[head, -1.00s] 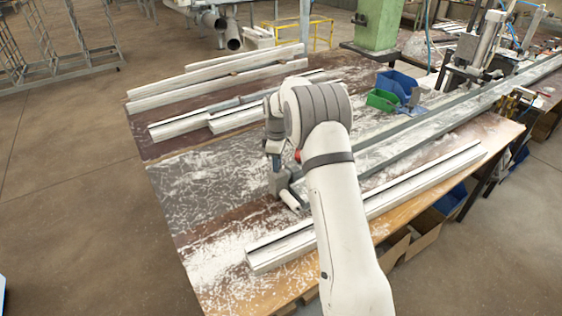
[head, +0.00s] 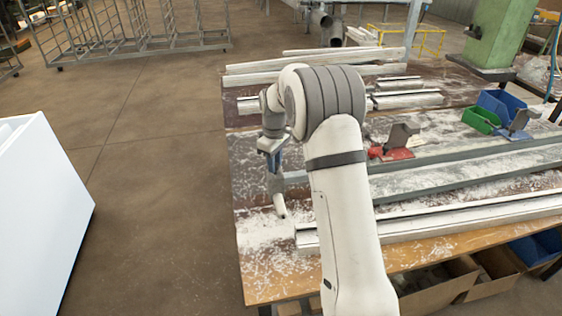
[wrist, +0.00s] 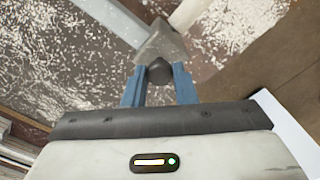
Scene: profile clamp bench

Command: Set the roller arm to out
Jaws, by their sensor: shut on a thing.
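The roller arm (head: 275,183) is a grey piece at the near-left end of a long grey rail, with a white roller (head: 279,205) at its lower end. In the head view the roller points down toward the front edge of the bench. My gripper (head: 273,160) is over the arm, fingers pointing down. In the wrist view my gripper (wrist: 159,76) has its blue fingers shut on a dark round knob (wrist: 159,72) of the roller arm. The grey block (wrist: 160,44) of the arm shows beyond the knob. My arm hides part of the rail.
The bench (head: 262,272) is strewn with white shavings. A long profile (head: 450,218) lies near its front edge. A red clamp (head: 392,152), a green bin (head: 480,119) and a blue bin (head: 507,104) stand farther back. A white box (head: 40,215) stands at the left; open floor lies between.

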